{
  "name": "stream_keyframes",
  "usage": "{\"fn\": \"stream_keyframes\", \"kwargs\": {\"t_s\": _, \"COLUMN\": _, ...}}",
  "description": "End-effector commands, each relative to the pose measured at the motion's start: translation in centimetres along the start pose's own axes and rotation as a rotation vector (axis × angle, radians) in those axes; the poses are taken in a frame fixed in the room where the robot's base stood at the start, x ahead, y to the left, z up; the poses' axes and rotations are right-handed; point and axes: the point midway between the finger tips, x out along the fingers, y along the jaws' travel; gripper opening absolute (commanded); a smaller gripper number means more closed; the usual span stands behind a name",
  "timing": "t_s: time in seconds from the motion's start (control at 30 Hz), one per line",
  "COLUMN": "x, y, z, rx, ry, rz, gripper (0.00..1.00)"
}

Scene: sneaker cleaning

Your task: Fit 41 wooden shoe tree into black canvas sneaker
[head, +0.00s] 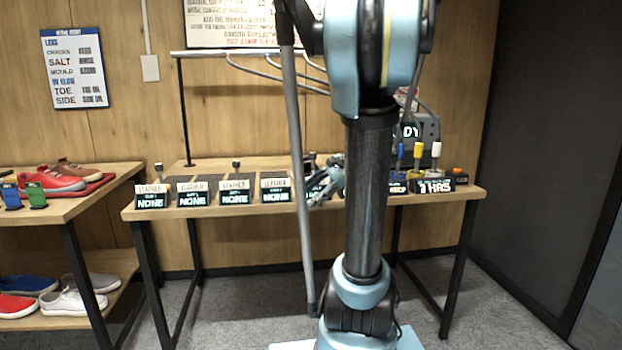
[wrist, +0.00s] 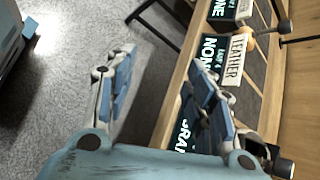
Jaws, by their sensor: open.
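My gripper (head: 326,184) is at the front edge of the middle bench, partly behind my own arm. In the wrist view my gripper (wrist: 162,88) has its two fingers spread wide, with only floor and the bench edge between them. It holds nothing. I cannot make out a black canvas sneaker or a wooden shoe tree in either view. Dark shapes behind my gripper on the bench are too small and covered to tell.
The middle bench (head: 232,206) carries dark mats and several signs, such as a LEATHER / NONE sign (head: 235,192). Colored-top items (head: 418,152) stand at its right. The left bench (head: 92,200) holds a red sneaker (head: 50,180); white sneakers (head: 72,301) lie below. Grey floor lies in front.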

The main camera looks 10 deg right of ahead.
Motion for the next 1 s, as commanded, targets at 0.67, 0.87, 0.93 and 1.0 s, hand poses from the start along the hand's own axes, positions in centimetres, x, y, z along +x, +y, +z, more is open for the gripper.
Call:
{"fn": "stream_keyframes", "kwargs": {"t_s": 0.67, "x": -12.1, "y": -13.6, "z": -13.2, "rx": 0.639, "ry": -0.523, "rz": -0.348, "gripper": 0.49}}
{"fn": "stream_keyframes", "kwargs": {"t_s": 0.87, "x": -14.7, "y": -14.1, "z": -15.9, "rx": 0.712, "ry": -0.626, "rz": -0.382, "gripper": 0.49}}
{"fn": "stream_keyframes", "kwargs": {"t_s": 0.93, "x": -15.1, "y": -14.2, "z": -16.3, "rx": 0.724, "ry": -0.644, "rz": -0.386, "gripper": 0.49}}
{"fn": "stream_keyframes", "kwargs": {"t_s": 1.0, "x": -15.0, "y": -14.4, "z": -16.4, "rx": 0.729, "ry": -0.653, "rz": -0.388, "gripper": 0.49}}
